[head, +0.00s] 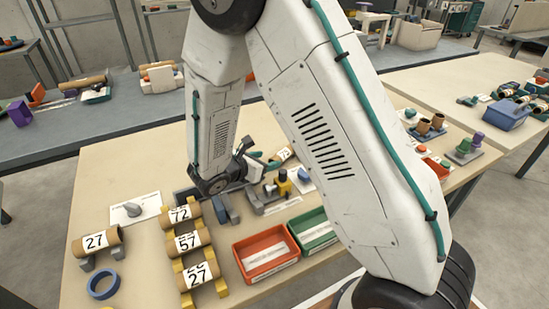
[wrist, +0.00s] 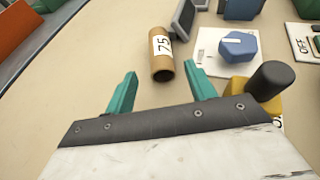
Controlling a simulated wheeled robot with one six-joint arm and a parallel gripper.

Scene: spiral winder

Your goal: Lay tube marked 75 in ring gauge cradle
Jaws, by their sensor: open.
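The tube marked 75 (wrist: 162,62) is a short brown cardboard tube with a white label. It lies on the table just beyond my fingertips, roughly in line with the gap between them. In the head view the tube (head: 285,153) shows small, partly hidden beside my arm. My gripper (wrist: 160,72) is open and empty, its two teal fingers apart. In the head view my gripper (head: 264,160) is low over the table behind my forearm. I cannot tell which fixture is the ring gauge cradle; a grey stand (head: 97,260) at left holds a tube marked 27 (head: 96,240).
Beside my right finger are a yellow block with a black cylinder (wrist: 268,82) and a blue knob on a white plate (wrist: 238,44). Yellow stands hold tubes marked 72 (head: 180,214), 57 (head: 187,242) and 27 (head: 198,274). A red tray (head: 240,270) and green tray (head: 318,243) stand in front.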

